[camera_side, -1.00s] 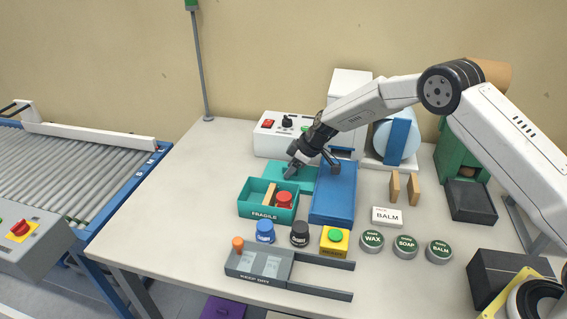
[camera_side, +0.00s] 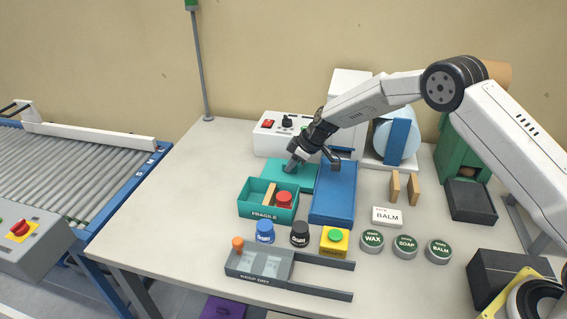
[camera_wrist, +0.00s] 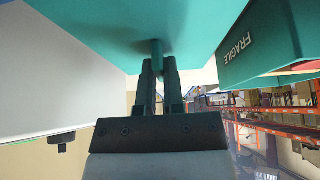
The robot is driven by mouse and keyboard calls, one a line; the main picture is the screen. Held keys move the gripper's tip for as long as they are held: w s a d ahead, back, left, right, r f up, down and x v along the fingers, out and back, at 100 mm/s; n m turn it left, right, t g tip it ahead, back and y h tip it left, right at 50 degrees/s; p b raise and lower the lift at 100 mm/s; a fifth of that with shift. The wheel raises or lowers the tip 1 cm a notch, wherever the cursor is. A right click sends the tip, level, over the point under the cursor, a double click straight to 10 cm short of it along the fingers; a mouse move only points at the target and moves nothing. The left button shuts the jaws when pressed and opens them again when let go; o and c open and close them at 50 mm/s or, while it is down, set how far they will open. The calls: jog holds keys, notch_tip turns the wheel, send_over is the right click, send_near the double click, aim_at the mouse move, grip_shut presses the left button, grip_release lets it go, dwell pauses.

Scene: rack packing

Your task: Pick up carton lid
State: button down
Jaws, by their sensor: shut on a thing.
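The carton lid (camera_side: 273,173) is a flat teal panel behind the open teal carton (camera_side: 262,213) marked FRAGILE. My gripper (camera_side: 290,168) is at the lid's top, its fingers pointing down and left. In the wrist view the gripper (camera_wrist: 158,72) is shut on a small teal knob on the lid (camera_wrist: 110,18), which fills the top of the picture. The carton (camera_wrist: 270,45) shows at the right there. Inside it are a red-capped jar (camera_side: 284,199) and a tan divider (camera_side: 269,194). Whether the lid is clear of the table is hard to tell.
A blue box (camera_side: 333,194) stands right of the carton. The white control box (camera_side: 268,145) is behind the lid. Blue (camera_side: 265,230) and black (camera_side: 300,232) jars and a yellow block (camera_side: 334,243) stand in front. The table's left side is clear.

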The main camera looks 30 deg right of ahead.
notch_tip(320, 180, up, 2)
jog(key=shift+r, duration=0.1)
jog(key=s+d+r, duration=0.1)
jog(key=s+r, duration=0.8)
jog(key=s, duration=0.5)
jog(key=shift+r, duration=0.4)
jog(key=shift+d, duration=0.1)
jog(key=s+a+r, duration=0.5)
jog(key=s+a, duration=0.1)
jog(key=a, duration=0.2)
jog(key=shift+s+a+r, duration=0.25)
jog(key=shift+s+r, duration=0.05)
jog(key=shift+s, duration=0.1)
jog(key=shift+w, duration=0.1)
